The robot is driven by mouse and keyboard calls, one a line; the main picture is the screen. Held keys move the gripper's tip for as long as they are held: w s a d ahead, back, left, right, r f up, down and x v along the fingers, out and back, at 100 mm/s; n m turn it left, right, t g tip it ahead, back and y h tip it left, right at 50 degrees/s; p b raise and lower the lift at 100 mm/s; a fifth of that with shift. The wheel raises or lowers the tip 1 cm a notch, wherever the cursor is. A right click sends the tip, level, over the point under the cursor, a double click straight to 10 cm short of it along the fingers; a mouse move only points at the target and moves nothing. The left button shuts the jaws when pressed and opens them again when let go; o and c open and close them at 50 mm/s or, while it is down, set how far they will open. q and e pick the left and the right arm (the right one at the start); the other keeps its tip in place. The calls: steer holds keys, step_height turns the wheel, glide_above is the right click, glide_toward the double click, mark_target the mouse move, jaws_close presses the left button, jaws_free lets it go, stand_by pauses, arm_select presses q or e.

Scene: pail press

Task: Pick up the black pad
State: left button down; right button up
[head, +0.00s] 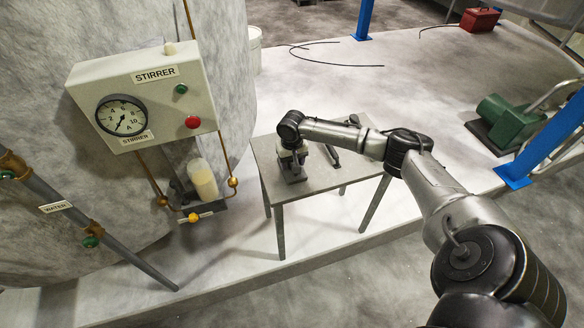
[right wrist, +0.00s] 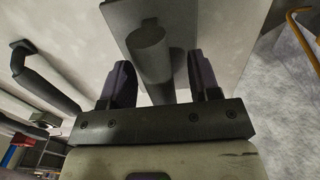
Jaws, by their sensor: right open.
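A small grey table (head: 312,187) stands in the middle of the head view. My right gripper (head: 292,158) points down over its left part. Below it is a dark flat block (head: 293,174), mostly hidden by the gripper. In the right wrist view the block is a dark grey plate (right wrist: 196,18) with a round post (right wrist: 151,48); I take it for the black pad. The right gripper (right wrist: 159,66) is open, with one finger on each side of the post. I cannot tell whether the fingers touch it. My left gripper is not in view.
A dark bent handle (right wrist: 42,78) lies beside the plate; a dark piece (head: 332,155) also shows right of the gripper on the table. A stirrer box (head: 146,97) and a shelf with a pale cylinder (head: 203,180) stand left. A yellow hooked bar (right wrist: 302,38) shows at right.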

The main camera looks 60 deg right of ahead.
steer(key=c, duration=1)
steer(key=shift+r, duration=0.1)
steer(key=shift+r, duration=0.55)
steer(key=r, duration=0.1)
steer(key=r+p, duration=0.1)
steer(key=r, duration=0.1)
steer(key=shift+s+d+r, duration=0.15)
steer(key=shift+s+r, duration=0.05)
steer(key=shift+s+d+r+p, duration=0.15)
steer(key=shift+s+r+p, duration=0.15)
steer(key=shift+s+r, duration=1.15)
steer(key=shift+s+d+r+p, duration=0.3)
steer(key=shift+s+r, duration=0.4)
steer(key=shift+s, duration=1.55)
steer(key=shift+s+d+r+p, duration=0.1)
steer(key=shift+s+r+p, duration=0.25)
steer(key=shift+s+r, duration=1.1)
